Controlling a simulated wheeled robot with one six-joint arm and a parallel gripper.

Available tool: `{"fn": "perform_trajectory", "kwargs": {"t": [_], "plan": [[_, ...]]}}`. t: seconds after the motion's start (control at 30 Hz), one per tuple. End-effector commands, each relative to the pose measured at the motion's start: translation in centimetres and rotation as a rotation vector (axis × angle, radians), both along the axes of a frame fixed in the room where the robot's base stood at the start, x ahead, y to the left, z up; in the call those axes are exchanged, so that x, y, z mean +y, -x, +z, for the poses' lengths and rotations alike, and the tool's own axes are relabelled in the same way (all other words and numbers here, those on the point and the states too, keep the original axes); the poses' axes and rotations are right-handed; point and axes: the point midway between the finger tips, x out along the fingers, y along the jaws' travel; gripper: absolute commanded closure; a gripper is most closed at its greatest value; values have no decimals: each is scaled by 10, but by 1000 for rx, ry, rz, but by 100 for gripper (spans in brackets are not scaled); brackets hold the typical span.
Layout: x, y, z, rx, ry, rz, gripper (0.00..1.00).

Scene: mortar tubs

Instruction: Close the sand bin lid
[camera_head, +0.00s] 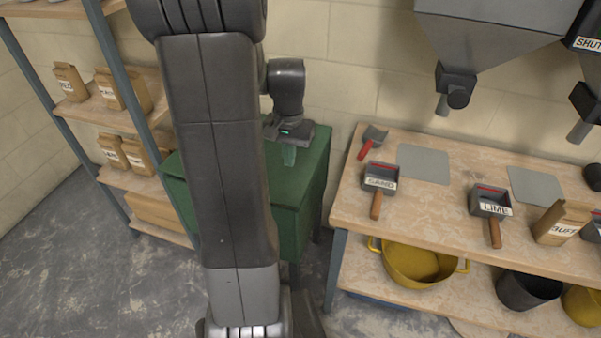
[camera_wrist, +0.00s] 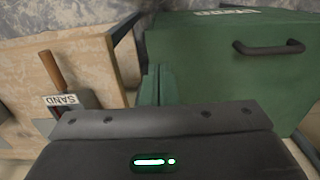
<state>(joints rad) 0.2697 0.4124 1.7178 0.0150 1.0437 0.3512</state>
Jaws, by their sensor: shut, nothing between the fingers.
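The green sand bin (camera_head: 308,205) stands between the shelf rack and the workbench, partly hidden behind my arm. In the head view its green lid (camera_head: 315,150) looks down over the bin; I cannot tell whether it is fully seated. The wrist view shows a green panel (camera_wrist: 215,75) with a dark bar handle (camera_wrist: 268,48) and pale lettering at its far edge. My gripper (camera_head: 289,155) is above the bin, near the wall, with its fingers pointing down. It is shut and empty. In the wrist view its green fingers (camera_wrist: 158,85) are together, left of the handle.
The workbench (camera_head: 345,200) at right carries a sand scoop (camera_head: 380,178), a lime scoop (camera_head: 490,203) and a paper bag (camera_head: 562,222). Grey hoppers (camera_head: 490,45) hang above it. A shelf rack (camera_head: 125,120) with bags stands at left. Floor shows in front.

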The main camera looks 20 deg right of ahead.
Motion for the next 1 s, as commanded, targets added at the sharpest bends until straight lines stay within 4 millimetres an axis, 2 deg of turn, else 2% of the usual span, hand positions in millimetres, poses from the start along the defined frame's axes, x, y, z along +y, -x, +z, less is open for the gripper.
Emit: {"fn": "perform_trajectory", "kwargs": {"t": [0.03,0.1,0.27,0.8,1.0], "plan": [[2,1,7,13,-8,1,100],[3,2,7,22,-15,1,100],[5,3,-3,30,-20,1,100],[8,8,-100,31,-19,1,100],[9,10,-123,29,-19,1,100]]}}
